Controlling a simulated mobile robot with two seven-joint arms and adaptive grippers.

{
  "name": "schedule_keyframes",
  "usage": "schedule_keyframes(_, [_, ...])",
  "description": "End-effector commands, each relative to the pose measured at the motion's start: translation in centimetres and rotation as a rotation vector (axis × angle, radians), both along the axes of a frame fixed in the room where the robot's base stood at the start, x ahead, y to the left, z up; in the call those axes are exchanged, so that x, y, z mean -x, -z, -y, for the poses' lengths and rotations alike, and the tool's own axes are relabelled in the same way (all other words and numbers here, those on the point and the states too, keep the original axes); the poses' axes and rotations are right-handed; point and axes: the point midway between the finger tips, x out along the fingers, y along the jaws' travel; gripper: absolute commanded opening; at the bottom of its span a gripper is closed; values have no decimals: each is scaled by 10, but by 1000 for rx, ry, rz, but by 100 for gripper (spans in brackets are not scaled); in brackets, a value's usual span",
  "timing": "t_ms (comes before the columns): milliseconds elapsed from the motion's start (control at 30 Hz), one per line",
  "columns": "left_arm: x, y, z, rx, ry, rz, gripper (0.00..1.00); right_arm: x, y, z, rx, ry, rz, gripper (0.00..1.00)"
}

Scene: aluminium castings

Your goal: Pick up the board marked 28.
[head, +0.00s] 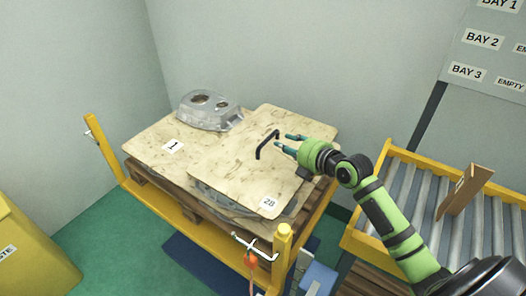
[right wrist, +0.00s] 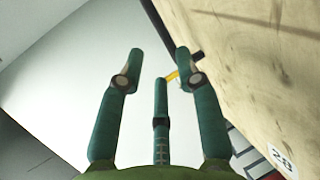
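The board marked 28 (head: 230,160) is a pale wooden sheet lying on top of the stack, with its label at the front corner. A black handle (head: 259,153) stands up from its face. My right gripper (head: 281,141) is just right of the handle, above the board, with its fingers apart and nothing between them. In the right wrist view the open fingers (right wrist: 159,55) show beside the board (right wrist: 255,70), with a small dark piece, perhaps the handle, partly hidden behind one finger. My left gripper is not in view.
A board marked 1 (head: 150,145) lies lower left, bearing a grey casting (head: 208,111). Grey metal shows under board 28. A yellow-framed rack with posts (head: 105,150) surrounds the pallet. A roller conveyor (head: 480,215) with an upright brown panel (head: 463,192) stands right; a yellow bin (head: 30,255) is at left.

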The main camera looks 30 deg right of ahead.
Motion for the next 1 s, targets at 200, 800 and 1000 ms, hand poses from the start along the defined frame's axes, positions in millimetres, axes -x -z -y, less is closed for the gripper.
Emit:
schedule_keyframes(200, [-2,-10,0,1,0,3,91,-19,3,-5,-6,0,-1,34])
schedule_keyframes(800, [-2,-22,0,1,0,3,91,-63,21,-13,-2,-1,-2,34])
schedule_keyframes(1000, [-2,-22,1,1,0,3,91,-63,20,-13,-2,-1,-2,0])
